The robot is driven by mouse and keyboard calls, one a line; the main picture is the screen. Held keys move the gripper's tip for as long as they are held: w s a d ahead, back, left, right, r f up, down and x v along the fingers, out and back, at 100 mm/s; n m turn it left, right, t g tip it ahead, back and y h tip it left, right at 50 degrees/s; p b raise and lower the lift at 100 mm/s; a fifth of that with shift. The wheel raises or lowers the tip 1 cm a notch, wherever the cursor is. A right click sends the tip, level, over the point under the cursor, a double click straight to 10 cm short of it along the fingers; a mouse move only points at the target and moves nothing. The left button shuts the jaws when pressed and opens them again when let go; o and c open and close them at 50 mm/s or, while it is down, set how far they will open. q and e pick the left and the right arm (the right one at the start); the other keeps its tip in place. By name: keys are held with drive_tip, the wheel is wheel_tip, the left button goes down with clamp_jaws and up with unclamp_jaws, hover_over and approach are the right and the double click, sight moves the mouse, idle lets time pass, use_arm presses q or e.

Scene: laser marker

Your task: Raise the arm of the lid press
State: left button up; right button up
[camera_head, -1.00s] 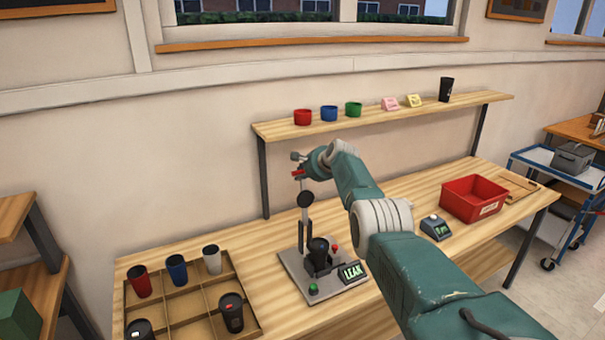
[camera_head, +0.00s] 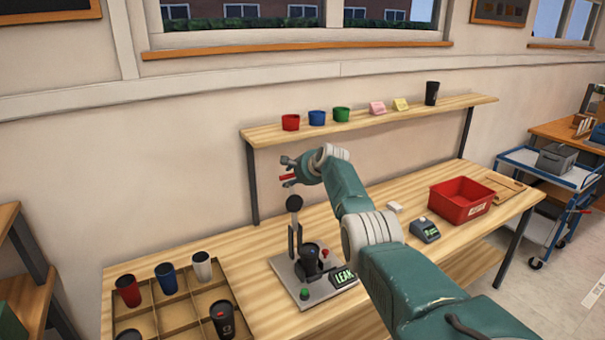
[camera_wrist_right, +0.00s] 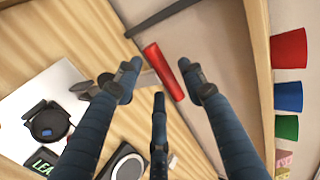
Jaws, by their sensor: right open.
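The lid press (camera_head: 320,288) stands on the workbench, with a grey base, a green and a red knob and a display reading LEAK. Its arm stands up, with a round black pad (camera_head: 294,203) high above the base. A black cup (camera_head: 309,262) sits on the base, below the pad. The arm's red handle (camera_wrist_right: 163,72) shows at my right gripper (camera_wrist_right: 160,80) in the right wrist view. The fingers are spread on either side of the handle, apart from it. In the head view my right gripper (camera_head: 286,172) is above the pad. My left gripper is not in view.
A divided wooden tray (camera_head: 190,306) with several cups is left of the press. A shelf (camera_head: 375,121) runs behind with cups and small cards.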

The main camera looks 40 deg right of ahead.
drive_tip(key=v, duration=1.1)
drive_tip(key=shift+s+a+r, duration=0.2)
drive_tip(key=shift+a, duration=0.05)
